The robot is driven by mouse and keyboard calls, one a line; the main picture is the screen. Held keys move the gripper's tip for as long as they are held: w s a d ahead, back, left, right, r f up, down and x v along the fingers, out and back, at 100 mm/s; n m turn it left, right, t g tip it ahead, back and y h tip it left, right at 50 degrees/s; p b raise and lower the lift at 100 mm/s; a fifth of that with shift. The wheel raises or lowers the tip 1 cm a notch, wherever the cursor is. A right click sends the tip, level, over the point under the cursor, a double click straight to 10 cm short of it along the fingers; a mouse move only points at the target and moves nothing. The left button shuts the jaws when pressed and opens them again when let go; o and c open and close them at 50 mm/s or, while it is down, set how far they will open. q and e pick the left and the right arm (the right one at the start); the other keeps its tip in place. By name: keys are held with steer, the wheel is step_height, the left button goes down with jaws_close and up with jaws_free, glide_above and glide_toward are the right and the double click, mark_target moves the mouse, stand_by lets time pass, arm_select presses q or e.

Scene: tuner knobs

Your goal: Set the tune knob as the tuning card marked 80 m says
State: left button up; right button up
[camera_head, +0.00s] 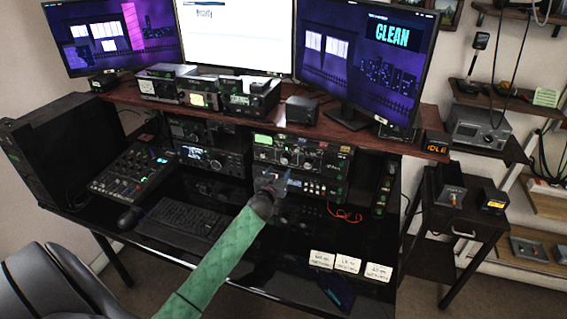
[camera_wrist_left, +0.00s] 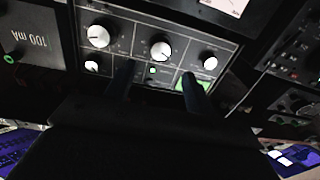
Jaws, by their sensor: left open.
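The tuner (camera_head: 316,158) is a dark box with a row of knobs, under the desk's raised shelf. In the left wrist view its grey panel shows a left knob (camera_wrist_left: 98,36), a middle knob (camera_wrist_left: 160,50), a right knob (camera_wrist_left: 210,62) and a small knob (camera_wrist_left: 91,66). I cannot read which is the tune knob. My left gripper (camera_head: 277,180) is open before the panel; its two dark fingers (camera_wrist_left: 157,82) sit apart, below the middle knob in the picture, with no knob visibly between them. Three white cards (camera_head: 321,259) (camera_head: 347,263) (camera_head: 379,271) lie at the desk's front right; their print is too small to read.
A radio (camera_head: 210,160) stands left of the tuner, with a mixer (camera_head: 130,168) and keyboard (camera_head: 183,218) further left. A red cable (camera_head: 345,214) lies right of my gripper. The black desk top between the gripper and the cards looks clear.

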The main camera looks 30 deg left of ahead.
mark_target(284, 161)
arm_select(q)
steer(key=p+x, duration=0.2)
steer(key=x, duration=0.4)
steer(key=shift+w, duration=0.3)
steer(key=shift+w+a+f, duration=0.1)
steer(key=shift+w, duration=0.15)
arm_select(e)
steer(key=s+d+f, duration=0.1)
steer(key=f, duration=0.1)
steer(key=s+d+f, duration=0.1)
steer(key=s+f, duration=0.1)
steer(key=shift+d, duration=0.15)
arm_select(q)
steer(key=shift+c, duration=0.4)
steer(key=c, duration=0.9)
arm_select(e)
steer(key=shift+w+d, duration=0.1)
steer(key=shift+f, duration=0.1)
